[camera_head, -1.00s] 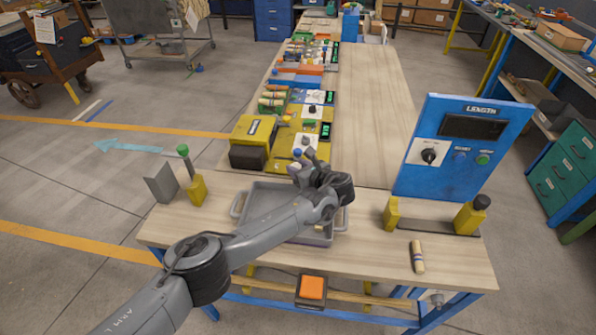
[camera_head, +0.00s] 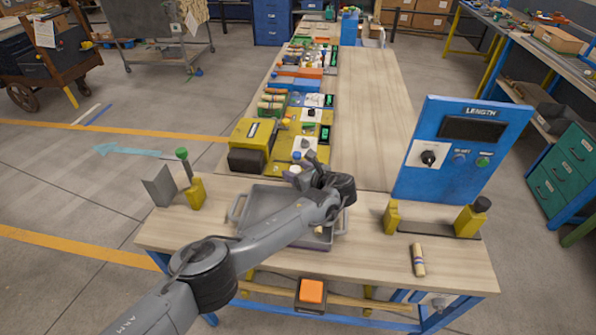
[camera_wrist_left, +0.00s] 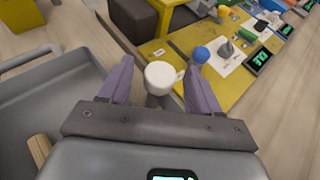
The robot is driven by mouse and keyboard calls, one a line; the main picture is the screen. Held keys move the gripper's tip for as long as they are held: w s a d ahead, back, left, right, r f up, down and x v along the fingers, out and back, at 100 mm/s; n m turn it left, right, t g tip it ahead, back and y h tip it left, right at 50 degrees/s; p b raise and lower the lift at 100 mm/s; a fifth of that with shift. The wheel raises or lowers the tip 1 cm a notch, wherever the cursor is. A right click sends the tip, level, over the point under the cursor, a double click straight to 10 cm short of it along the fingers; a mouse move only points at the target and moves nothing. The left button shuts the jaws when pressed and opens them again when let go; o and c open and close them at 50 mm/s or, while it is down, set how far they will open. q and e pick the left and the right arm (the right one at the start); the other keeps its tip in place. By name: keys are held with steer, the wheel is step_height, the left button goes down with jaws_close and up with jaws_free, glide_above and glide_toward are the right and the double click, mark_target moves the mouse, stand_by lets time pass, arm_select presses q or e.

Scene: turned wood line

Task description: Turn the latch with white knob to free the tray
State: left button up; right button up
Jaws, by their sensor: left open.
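The white knob (camera_wrist_left: 162,76) of the latch stands between the two spread purple fingers of my left gripper in the left wrist view. I cannot tell whether either finger touches it. In the head view my left gripper (camera_head: 303,168) is open at the back edge of the grey tray (camera_head: 238,205), and its fingers partly cover the knob. The tray sits on the near wooden table, and its grey floor shows at the left of the wrist view (camera_wrist_left: 62,105). A wooden piece (camera_wrist_left: 40,147) is in it. My right gripper is out of view.
A blue knob (camera_wrist_left: 201,55) stands close beyond the white one, on the yellow station (camera_wrist_left: 225,88). A blue panel marked LENGTH (camera_head: 465,150) stands at the right. A turned wood piece (camera_head: 418,260) lies on the front right table. My left arm crosses over the tray.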

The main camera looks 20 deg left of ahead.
arm_select(q)
steer(key=shift+s+d+r, duration=0.2)
steer(key=shift+d+r, duration=0.1)
steer(key=shift+d, duration=0.05)
steer(key=p+v, duration=0.2)
steer(key=v, duration=0.7)
steer(key=shift+s+d, duration=0.25)
steer(key=shift+d, duration=0.1)
steer(key=shift+r, duration=0.1)
